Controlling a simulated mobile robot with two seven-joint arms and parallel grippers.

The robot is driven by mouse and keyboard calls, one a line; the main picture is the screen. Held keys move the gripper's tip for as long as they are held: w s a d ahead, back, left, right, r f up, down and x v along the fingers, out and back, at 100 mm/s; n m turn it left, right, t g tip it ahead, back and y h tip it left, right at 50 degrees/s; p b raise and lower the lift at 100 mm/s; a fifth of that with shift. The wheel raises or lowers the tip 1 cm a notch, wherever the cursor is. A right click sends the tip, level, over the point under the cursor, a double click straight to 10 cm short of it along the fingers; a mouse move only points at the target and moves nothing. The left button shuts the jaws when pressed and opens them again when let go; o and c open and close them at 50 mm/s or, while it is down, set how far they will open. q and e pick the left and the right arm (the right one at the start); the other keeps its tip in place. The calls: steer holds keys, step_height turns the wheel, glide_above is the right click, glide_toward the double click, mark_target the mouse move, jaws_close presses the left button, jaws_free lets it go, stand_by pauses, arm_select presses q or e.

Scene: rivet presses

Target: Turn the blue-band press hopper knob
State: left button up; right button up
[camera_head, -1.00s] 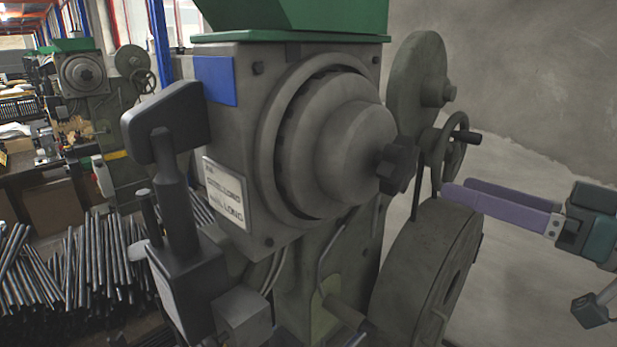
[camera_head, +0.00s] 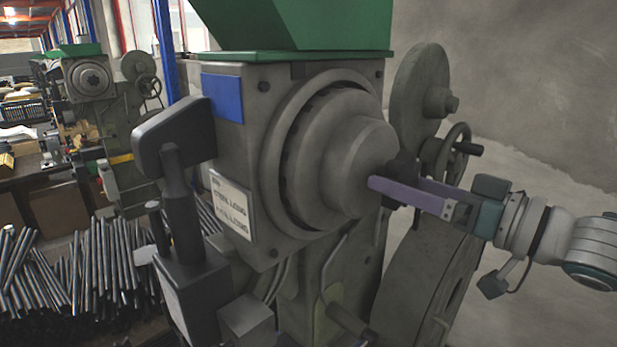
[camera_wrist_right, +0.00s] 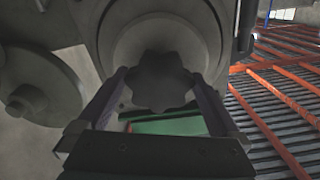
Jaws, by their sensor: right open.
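The blue-band press (camera_head: 255,150) fills the middle of the head view, with a blue plate (camera_head: 222,98) at its upper left and a green hopper (camera_head: 320,22) on top. The dark lobed knob (camera_head: 402,168) sits at the centre of its round stepped hub, partly hidden behind my fingers. My right gripper (camera_head: 394,184) comes in from the right, open, with its purple fingers at the knob. In the right wrist view the knob (camera_wrist_right: 160,82) lies between the two spread fingers, with a gap visible on each side. My left gripper is not in view.
A handwheel (camera_head: 455,150) and a large grey disc (camera_head: 415,85) stand just behind my right gripper. A lever with a dark head (camera_head: 172,138) stands at the press's left. Bundles of metal rods (camera_head: 90,265) and another press (camera_head: 95,85) are further left.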

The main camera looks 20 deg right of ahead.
steer(key=c, duration=1.1)
steer(key=shift+n, duration=0.3)
steer(key=n+b, duration=0.1)
steer(key=n, duration=0.4)
steer(key=n+b, duration=0.2)
steer(key=n, duration=0.4)
steer(key=shift+d, duration=0.15)
steer(key=n+b, duration=0.2)
steer(key=n, duration=0.3)
steer(key=n+b, duration=0.1)
steer(key=n, duration=0.2)
steer(key=n+b, duration=0.1)
steer(key=n, duration=0.1)
steer(key=shift+r+n, duration=0.2)
steer(key=shift+n, duration=0.2)
